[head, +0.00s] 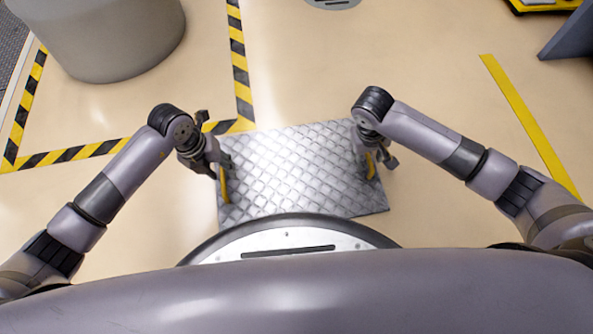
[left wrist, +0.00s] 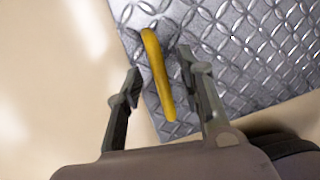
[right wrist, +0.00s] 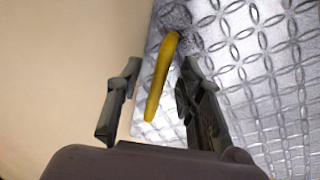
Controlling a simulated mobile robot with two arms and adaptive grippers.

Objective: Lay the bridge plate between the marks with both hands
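The bridge plate (head: 290,165) is a silver diamond-tread sheet lying in front of my base, with a yellow handle near each side. My left gripper (head: 216,166) is over the left handle (head: 224,185). In the left wrist view its fingers are open (left wrist: 163,88), with the yellow handle (left wrist: 156,70) between them. My right gripper (head: 376,164) is over the right handle (head: 371,167). In the right wrist view its fingers are also open (right wrist: 155,90), with the handle (right wrist: 162,78) between them. Neither gripper is closed on its handle. I cannot tell which floor lines are the marks.
Black-and-yellow striped tape (head: 242,75) runs on the floor at the left, its corner close to the plate's far left corner. A plain yellow line (head: 530,125) lies at the right. A large grey cylinder (head: 110,40) stands at upper left. Floor beyond the plate is clear.

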